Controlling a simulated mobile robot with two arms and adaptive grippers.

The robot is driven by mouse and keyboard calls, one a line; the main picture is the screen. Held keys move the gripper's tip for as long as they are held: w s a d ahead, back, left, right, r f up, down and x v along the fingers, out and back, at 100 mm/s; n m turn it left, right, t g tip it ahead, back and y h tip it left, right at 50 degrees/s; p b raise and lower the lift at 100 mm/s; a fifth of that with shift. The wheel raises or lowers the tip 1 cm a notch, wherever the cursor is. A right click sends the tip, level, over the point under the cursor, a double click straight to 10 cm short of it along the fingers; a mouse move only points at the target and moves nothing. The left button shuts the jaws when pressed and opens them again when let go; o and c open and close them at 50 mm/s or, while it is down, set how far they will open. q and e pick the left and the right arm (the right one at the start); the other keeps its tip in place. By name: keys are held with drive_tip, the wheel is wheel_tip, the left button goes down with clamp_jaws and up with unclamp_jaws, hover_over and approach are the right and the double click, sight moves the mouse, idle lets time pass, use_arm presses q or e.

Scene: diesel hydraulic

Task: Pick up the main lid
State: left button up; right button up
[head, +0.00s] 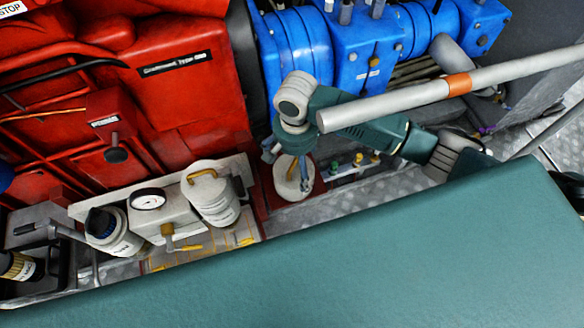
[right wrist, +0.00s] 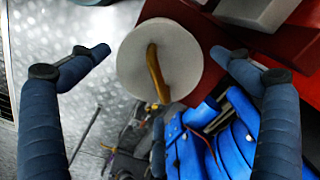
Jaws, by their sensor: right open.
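A round pale grey lid with a yellow bar handle lies below my right gripper in the right wrist view (right wrist: 130,62). In the head view the disc (head: 286,185) shows at the red edge, partly covered by the gripper. My right gripper (right wrist: 159,54) is open and empty, with one finger on either side of the lid in the picture. It also shows in the head view (head: 304,176), pointing down over the disc. The gap in height is hard to tell. My left gripper is not in view.
A pale canister with a yellow-handled top (head: 214,200) stands left of the disc, beside a gauge (head: 149,199) and a dark-capped canister (head: 113,235). Red machinery (head: 195,70) and blue machinery (head: 358,55) rise behind. A grey metal floor (head: 330,207) lies right of the disc.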

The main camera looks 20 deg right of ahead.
sight(294, 176)
drive_tip(key=shift+s+f, duration=0.2)
drive_tip(key=shift+f, duration=1.05)
drive_tip(key=f, duration=0.5)
drive_tip(key=shift+w, duration=0.25)
drive_tip(key=shift+c, duration=0.5)
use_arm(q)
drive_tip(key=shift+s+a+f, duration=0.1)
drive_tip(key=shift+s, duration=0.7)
use_arm(e)
drive_tip(key=c, duration=1.1)
